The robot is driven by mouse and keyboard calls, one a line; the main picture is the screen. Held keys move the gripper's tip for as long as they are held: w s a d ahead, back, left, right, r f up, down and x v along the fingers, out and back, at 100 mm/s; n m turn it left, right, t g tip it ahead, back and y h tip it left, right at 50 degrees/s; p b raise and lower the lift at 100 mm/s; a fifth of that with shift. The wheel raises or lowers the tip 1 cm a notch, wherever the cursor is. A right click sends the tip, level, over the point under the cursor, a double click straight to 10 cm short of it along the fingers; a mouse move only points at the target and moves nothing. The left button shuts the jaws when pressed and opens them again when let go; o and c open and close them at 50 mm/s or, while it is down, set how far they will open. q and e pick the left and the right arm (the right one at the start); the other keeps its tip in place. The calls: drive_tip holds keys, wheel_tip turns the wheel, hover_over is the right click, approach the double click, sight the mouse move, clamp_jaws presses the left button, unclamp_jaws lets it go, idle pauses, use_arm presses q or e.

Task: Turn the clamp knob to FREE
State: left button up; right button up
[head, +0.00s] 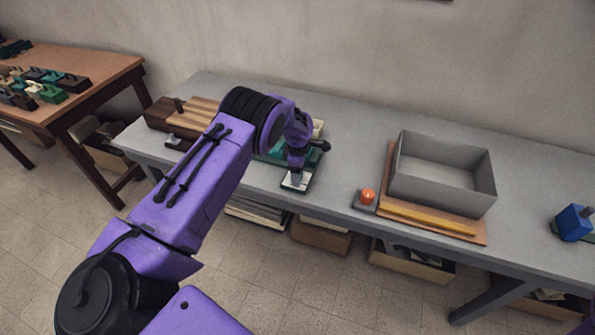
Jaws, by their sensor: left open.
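My left arm reaches in from the lower left, and its gripper (297,173) points down over a small dark plate with a pale face (302,184) at the table's front edge. The gripper covers part of that plate, so I cannot see a clamp knob or its markings clearly. A green device (270,159) stands just behind the gripper, partly hidden by my arm. A dark round knob (325,146) sticks out at its right end. The gripper is open; I cannot tell whether it touches anything. My right gripper is not in view.
On the grey table (340,165), an orange button on a grey base (365,205) and a grey open box (443,185) on a brown board stand to the right. A blue block (572,224) is at far right. A striped wooden block (203,112) is behind my arm.

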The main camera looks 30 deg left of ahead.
use_arm(q)
drive_tip(key=c, duration=1)
drive_tip(key=shift+c, duration=0.2)
drive_tip(key=shift+m, duration=0.3)
drive_tip(key=m+b, duration=0.1)
drive_tip(key=m, duration=0.2)
drive_tip(key=shift+f, duration=0.1)
drive_tip(key=m+b, duration=0.1)
drive_tip(key=m, duration=0.4)
drive_tip(key=m+b, duration=0.1)
drive_tip(key=m, duration=0.4)
drive_tip(key=shift+m, duration=2.2)
